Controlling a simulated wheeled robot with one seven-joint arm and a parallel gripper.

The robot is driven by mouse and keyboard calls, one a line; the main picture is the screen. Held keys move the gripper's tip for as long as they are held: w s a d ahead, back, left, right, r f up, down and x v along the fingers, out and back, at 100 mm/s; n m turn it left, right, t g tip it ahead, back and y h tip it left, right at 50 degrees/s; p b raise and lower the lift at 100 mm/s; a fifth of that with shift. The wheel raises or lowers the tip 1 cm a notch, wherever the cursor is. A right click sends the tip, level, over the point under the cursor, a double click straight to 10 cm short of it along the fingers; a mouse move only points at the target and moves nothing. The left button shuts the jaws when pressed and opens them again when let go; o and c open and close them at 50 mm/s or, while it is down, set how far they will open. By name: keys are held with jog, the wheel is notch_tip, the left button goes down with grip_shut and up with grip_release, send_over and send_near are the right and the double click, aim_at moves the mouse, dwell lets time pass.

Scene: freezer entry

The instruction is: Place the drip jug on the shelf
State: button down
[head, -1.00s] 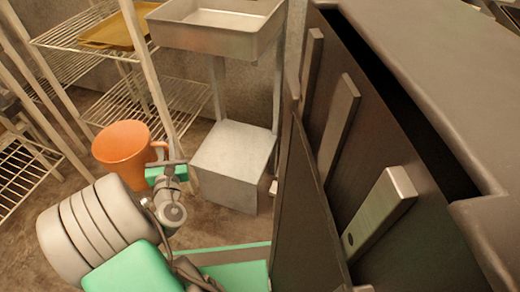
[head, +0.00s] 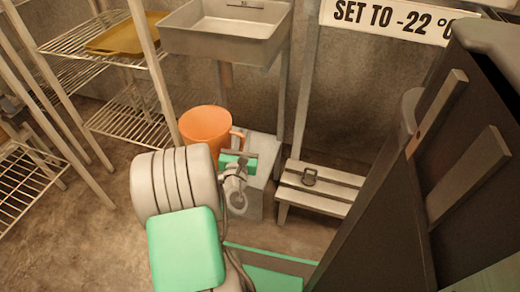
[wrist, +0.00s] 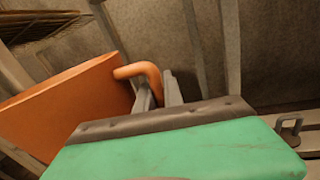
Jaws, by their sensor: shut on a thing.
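The orange drip jug (head: 205,127) is held in the air, upright or nearly so, in front of the grey box under the sink. My gripper (head: 240,153) is shut on the jug's handle at its right side. In the wrist view the jug (wrist: 70,105) fills the left, and its handle (wrist: 150,75) meets the gripper fingers (wrist: 160,95). The wire shelf unit (head: 130,118) stands at the left with several levels. A mustard tray (head: 125,35) lies on an upper level. The lower level looks bare.
A metal sink (head: 225,40) is at the back, with a grey box (head: 262,150) below. A dark door (head: 400,200) blocks the right. Floor is open at the left.

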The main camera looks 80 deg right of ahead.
jog(key=s+d+f+p, duration=0.2)
jog(key=s+d+f, duration=0.3)
jog(key=d+f, duration=0.5)
jog(key=shift+d+f, duration=0.4)
jog(key=shift+f, duration=0.7)
jog(key=c, duration=1.5)
grip_release()
jog(key=shift+s, duration=0.1)
jog(key=shift+o, duration=0.2)
